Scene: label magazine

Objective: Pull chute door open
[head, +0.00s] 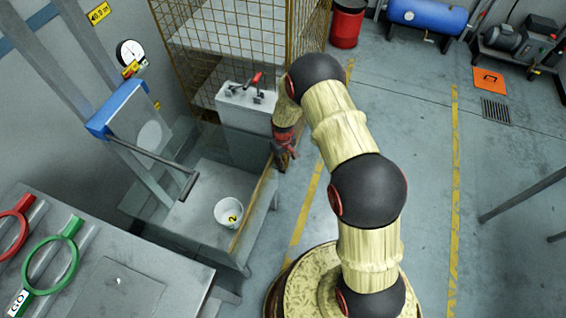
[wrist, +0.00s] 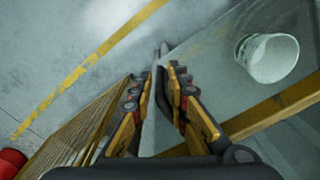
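My gripper (head: 284,158) is beside the right edge of the low grey bench. In the wrist view my gripper's fingers (wrist: 163,78) stand close on both sides of a narrow pale grey strip (wrist: 154,130). I cannot tell whether they touch it or what it belongs to. No part is clearly recognisable as the chute door. At the left, a see-through panel with a blue top piece (head: 118,108) leans by the wall posts. A grey bar with a dark grip (head: 188,186) reaches out from it, well apart from my gripper.
A white bucket marked 2 (head: 229,212) stands on the grey bench (head: 190,215), and also shows in the wrist view (wrist: 268,58). A white box with a red lever (head: 246,102) is behind my gripper. A mesh cage (head: 215,45) stands farther back.

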